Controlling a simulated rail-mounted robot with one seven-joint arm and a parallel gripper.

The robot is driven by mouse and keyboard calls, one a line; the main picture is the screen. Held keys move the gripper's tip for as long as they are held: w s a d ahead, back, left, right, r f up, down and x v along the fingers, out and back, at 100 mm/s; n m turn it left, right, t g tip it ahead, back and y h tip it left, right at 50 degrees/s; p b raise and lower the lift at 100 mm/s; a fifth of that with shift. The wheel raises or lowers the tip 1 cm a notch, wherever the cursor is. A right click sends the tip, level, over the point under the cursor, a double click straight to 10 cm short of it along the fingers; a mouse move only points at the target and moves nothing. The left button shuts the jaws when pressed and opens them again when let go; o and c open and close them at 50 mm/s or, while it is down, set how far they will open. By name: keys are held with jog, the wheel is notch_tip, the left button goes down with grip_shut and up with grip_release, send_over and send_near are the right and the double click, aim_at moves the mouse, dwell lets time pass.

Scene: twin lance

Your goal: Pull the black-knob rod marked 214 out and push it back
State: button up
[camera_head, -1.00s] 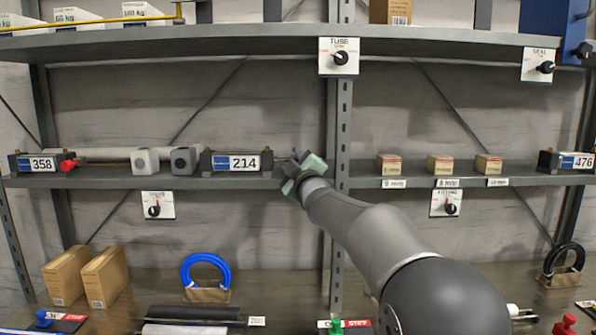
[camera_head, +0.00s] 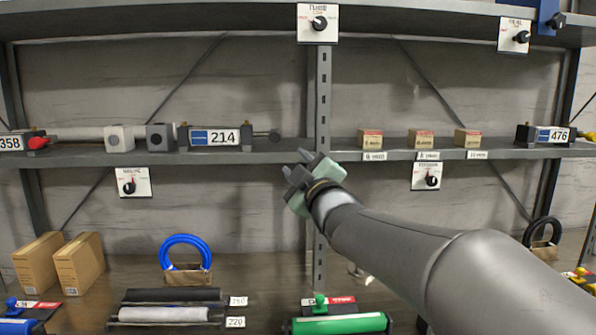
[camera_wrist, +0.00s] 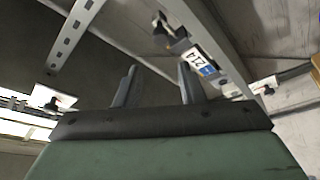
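The dark block marked 214 (camera_head: 215,137) sits on the middle shelf, left of the steel upright. A short rod with a black knob (camera_head: 274,136) sticks out of its right side. My gripper (camera_head: 299,162) is below and to the right of the knob, in front of the shelf edge, apart from it. In the wrist view my two fingers (camera_wrist: 158,84) are spread with nothing between them. The 214 block (camera_wrist: 201,60) and the black knob (camera_wrist: 160,24) show there beyond the fingertips.
The steel upright (camera_head: 323,100) stands just right of the knob. Left of the block are grey blocks (camera_head: 119,138) and a red knob (camera_head: 38,143). Small boxes (camera_head: 421,138) and block 476 (camera_head: 545,135) are on the right shelf. A dial plate (camera_head: 133,182) hangs below the shelf.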

aim_at(275, 136)
jog(key=shift+c, duration=0.4)
jog(key=shift+w+d, duration=0.1)
jog(key=shift+d, duration=0.1)
jog(key=c, duration=0.5)
jog(key=w+d+f+m+h, duration=0.1)
jog(key=d+m+h, duration=0.1)
jog(key=d+m, duration=0.1)
jog(key=w+d+f+m+g+h+p, duration=0.1)
jog(key=w+d+m+h, duration=0.1)
jog(key=d+m, duration=0.1)
jog(key=w+d+f+m+g+h+p, duration=0.1)
jog(key=d+m+h, duration=0.1)
jog(key=d+m, duration=0.1)
jog(key=shift+w+d+f, duration=0.25)
jog(key=shift+w, duration=0.05)
grip_shut()
jog(key=w+d+f+m+g+y+p, duration=0.1)
jog(key=d+f+m+g+p, duration=0.35)
jog(key=m, duration=0.55)
jog(key=a+r+m+y, duration=0.4)
jog(key=r+y, duration=0.7)
jog(key=r, duration=0.1)
jog(key=s+a+p+x, duration=0.2)
jog(key=p+x, duration=0.3)
jog(key=x, duration=0.7)
jog(key=shift+a+f, duration=0.2)
